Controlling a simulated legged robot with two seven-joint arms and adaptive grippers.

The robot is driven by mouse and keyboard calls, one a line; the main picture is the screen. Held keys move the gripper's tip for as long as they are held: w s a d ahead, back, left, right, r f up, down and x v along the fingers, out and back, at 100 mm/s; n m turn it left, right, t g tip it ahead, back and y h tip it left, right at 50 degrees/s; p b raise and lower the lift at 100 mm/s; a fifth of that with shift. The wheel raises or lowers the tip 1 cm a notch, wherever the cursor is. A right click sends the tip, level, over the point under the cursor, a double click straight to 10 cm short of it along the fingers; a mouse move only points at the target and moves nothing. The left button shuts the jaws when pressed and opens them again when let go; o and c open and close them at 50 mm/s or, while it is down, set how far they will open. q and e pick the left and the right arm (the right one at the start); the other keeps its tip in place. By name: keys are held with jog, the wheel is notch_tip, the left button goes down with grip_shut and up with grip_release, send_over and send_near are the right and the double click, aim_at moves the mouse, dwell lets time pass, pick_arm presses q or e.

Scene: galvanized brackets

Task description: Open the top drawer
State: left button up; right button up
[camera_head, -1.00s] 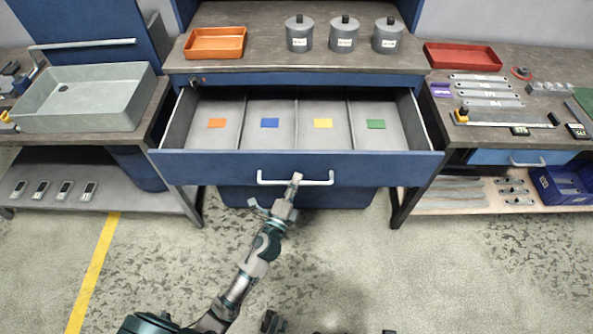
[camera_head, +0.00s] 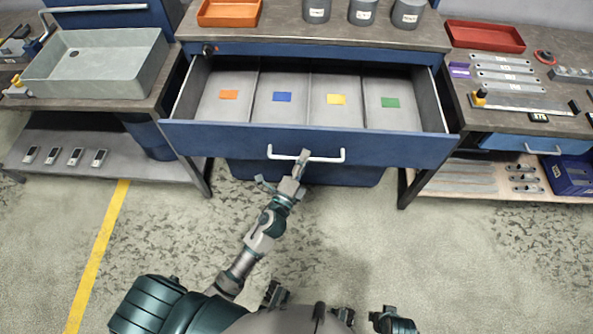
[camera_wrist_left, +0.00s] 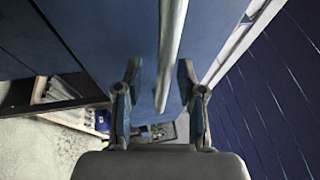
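The top drawer (camera_head: 225,139) is blue-fronted and stands pulled out below the middle worktop. Its interior shows compartments with an orange, a blue, a yellow and a green label. A pale bar handle (camera_head: 325,159) runs along its front; it also shows in the left wrist view (camera_wrist_left: 171,50). My left gripper (camera_head: 284,170) is at the handle, left of its middle. In the left wrist view my left gripper (camera_wrist_left: 160,85) has its fingers apart, one on each side of the bar, with a gap at the left finger.
An orange tray (camera_head: 229,14) and several grey canisters (camera_head: 362,12) stand on the worktop above. A grey basin (camera_head: 95,67) is on the left bench; a red tray (camera_head: 485,37) and metal parts are on the right bench. The floor before the drawer is clear.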

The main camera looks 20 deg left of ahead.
pick_arm(q)
jog(key=v, duration=1.1)
jog(key=shift+f, duration=0.15)
pick_arm(e)
jog(key=shift+d, duration=0.1)
jog(key=shift+f, duration=0.1)
pick_arm(q)
jog(key=s+a+f+n+g+y+p, duration=0.1)
jog(key=s+f+n+g, duration=0.2)
jog(key=f, duration=0.5)
jog(key=s+a+f+n+g+y+p, duration=0.1)
jog(key=a+f+n+g+p, duration=0.15)
jog(key=f+n, duration=0.4)
jog(key=s+f+n+g+y+p, duration=0.15)
jog(key=f+g, duration=0.25)
jog(key=f, duration=0.6)
jog(key=s+f+n+g, duration=0.3)
jog(key=s+f+g, duration=0.1)
jog(key=s+f, duration=0.3)
jog(key=s+a+f+n+g+h+p, duration=0.1)
jog(key=s+f+n+g, duration=0.3)
jog(key=s+f, duration=0.3)
jog(key=s, duration=0.5)
jog(key=shift+g+p, duration=0.3)
jog(key=shift+g, duration=0.05)
pick_arm(e)
jog(key=s+f, duration=0.4)
jog(key=f, duration=1.3)
jog(key=shift+d+g, duration=0.15)
jog(key=shift+g, duration=0.15)
